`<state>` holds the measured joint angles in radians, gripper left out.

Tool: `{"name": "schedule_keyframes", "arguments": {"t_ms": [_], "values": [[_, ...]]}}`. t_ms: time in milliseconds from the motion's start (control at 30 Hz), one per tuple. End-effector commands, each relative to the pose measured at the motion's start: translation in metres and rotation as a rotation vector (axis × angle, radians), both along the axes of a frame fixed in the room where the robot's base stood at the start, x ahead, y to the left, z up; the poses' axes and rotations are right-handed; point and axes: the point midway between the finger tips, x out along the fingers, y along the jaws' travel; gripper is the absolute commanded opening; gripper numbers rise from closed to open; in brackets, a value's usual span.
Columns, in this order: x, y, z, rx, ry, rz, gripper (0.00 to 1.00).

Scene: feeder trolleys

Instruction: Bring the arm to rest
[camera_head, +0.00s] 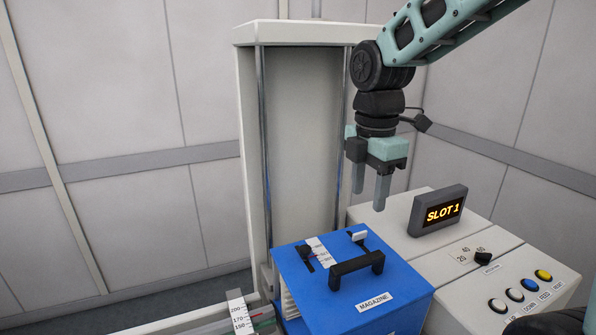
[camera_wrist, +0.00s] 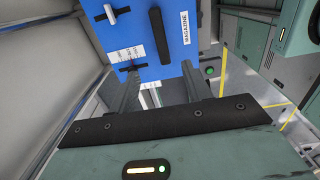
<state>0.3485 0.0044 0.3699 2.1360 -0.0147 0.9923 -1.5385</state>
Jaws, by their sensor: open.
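My gripper (camera_head: 370,187) hangs from my arm above the blue magazine, with its two grey fingers pointing down. The fingers are apart and nothing is between them. In the wrist view my gripper's fingers (camera_wrist: 158,95) reach toward the magazine. The blue magazine (camera_head: 400,310) has a black handle (camera_head: 356,269), a white scale and a label on top. The fingers are above the handle and apart from it. The magazine also shows at the top of the wrist view (camera_wrist: 200,62).
A tall pale frame (camera_head: 253,150) with metal rails stands behind the magazine. A display reading SLOT 1 (camera_head: 440,211) and a panel with a knob and several coloured buttons (camera_head: 520,290) are at right. A scale strip (camera_head: 240,312) stands at lower left. Upper left is open before the wall.

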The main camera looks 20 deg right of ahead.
Motion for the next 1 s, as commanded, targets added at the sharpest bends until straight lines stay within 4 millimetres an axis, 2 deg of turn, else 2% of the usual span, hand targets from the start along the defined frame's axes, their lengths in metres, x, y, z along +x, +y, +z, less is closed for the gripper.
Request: {"name": "schedule_keyframes", "arguments": {"t_ms": [167, 267, 333, 500, 633, 800, 900, 1000], "values": [[-0.002, 0.005, -0.003, 0.001, 0.000, -0.009, 0.49], [-0.010, 0.026, -0.017, 0.008, -0.001, -0.062, 0.49], [-0.021, 0.050, -0.032, 0.015, -0.001, -0.132, 0.49], [-0.069, 0.115, -0.077, 0.039, 0.004, -0.376, 0.49], [-0.112, 0.150, -0.108, 0.051, 0.014, -0.573, 0.49], [-0.156, 0.172, -0.136, 0.059, 0.025, -0.776, 0.49], [-0.171, 0.176, -0.143, 0.061, 0.027, -0.847, 0.49], [-0.177, 0.178, -0.146, 0.063, 0.029, -0.884, 0.49]]}}
